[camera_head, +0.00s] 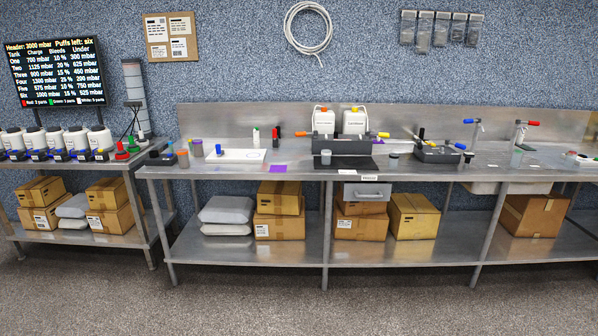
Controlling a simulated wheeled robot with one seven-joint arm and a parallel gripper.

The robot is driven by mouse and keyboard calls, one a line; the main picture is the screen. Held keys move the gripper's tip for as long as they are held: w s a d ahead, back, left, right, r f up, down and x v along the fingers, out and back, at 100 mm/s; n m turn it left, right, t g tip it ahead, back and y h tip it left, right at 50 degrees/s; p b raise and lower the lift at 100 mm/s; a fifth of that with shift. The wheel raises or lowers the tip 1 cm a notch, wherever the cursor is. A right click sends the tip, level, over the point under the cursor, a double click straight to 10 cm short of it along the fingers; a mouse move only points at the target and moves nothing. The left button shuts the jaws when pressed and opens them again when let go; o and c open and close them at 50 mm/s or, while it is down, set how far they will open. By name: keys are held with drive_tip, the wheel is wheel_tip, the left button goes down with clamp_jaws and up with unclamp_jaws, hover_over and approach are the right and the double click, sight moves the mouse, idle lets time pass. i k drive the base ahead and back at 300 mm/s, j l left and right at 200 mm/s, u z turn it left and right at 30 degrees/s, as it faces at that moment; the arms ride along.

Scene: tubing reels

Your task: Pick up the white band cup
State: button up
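Several small cups stand on the steel bench, all too small for me to be sure which has a white band. A grey, pale-topped cup (326,157) stands near the middle, in front of the dark grey station. A brown-orange cup (183,159) and a grey cup with a purple top (197,148) stand at the left end. A dark cup (394,159) stands right of the middle, and a greenish-grey cup (517,158) stands further right. My gripper is not in view.
The long steel bench (440,170) has a white tray (236,156), a dark station (342,146) with two white jugs, and a black box (438,153). A left bench holds several white tanks (77,138). Cartons (414,216) sit on the lower shelf. The floor in front is clear.

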sight(326, 153)
drive_tip(key=i+u, duration=0.1)
drive_tip(key=i, duration=1.1)
drive_tip(key=i+l, duration=0.25)
drive_tip(key=i, duration=0.95)
drive_tip(key=i+l+u, duration=0.1)
drive_tip(key=i+u, duration=0.25)
drive_tip(key=i+l+u, duration=0.3)
drive_tip(key=i, duration=0.2)
drive_tip(key=i+l+u, duration=0.15)
drive_tip(key=i+u, duration=0.2)
